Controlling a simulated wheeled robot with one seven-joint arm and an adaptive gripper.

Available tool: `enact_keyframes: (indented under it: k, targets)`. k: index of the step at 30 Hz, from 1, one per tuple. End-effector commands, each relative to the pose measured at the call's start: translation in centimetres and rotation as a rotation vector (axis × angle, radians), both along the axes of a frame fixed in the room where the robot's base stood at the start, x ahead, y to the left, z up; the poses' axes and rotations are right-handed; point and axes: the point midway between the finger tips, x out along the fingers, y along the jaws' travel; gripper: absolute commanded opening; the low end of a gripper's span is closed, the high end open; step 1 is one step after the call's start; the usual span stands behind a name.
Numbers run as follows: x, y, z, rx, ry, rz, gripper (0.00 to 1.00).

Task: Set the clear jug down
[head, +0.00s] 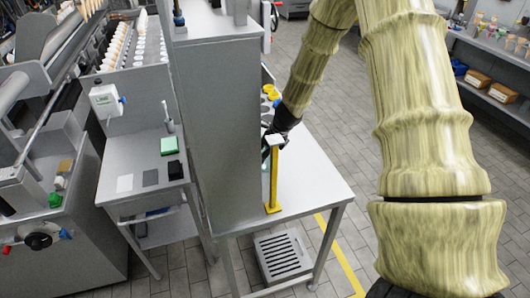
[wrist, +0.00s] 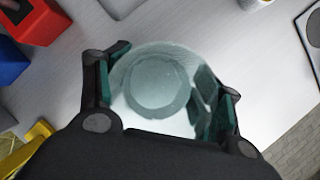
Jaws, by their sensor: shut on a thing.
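In the wrist view the clear jug (wrist: 155,85) is a see-through, faintly teal round vessel seen from above. My gripper (wrist: 165,95) is shut on it, with one finger on each side of its wall. The grey metal table top (wrist: 205,30) lies below; I cannot tell whether the jug touches it. In the head view my gripper (head: 270,150) is over the table (head: 310,190), partly behind a yellow post, and the jug is mostly hidden there.
The yellow post (head: 274,180) with a white top stands close to my gripper. A tall grey cabinet (head: 215,130) rises at its left. In the wrist view a red block (wrist: 33,20) and a blue block (wrist: 10,65) lie at the left. The table's front right is clear.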

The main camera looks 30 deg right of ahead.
Motion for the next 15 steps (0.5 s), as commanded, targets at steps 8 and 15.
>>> enact_keyframes:
  k: [8,15]
  targets:
    - [0.04,0.00,-0.06,0.000,-0.001,0.000,0.33]
    - [0.02,-0.01,-0.16,0.000,0.000,0.000,0.88]
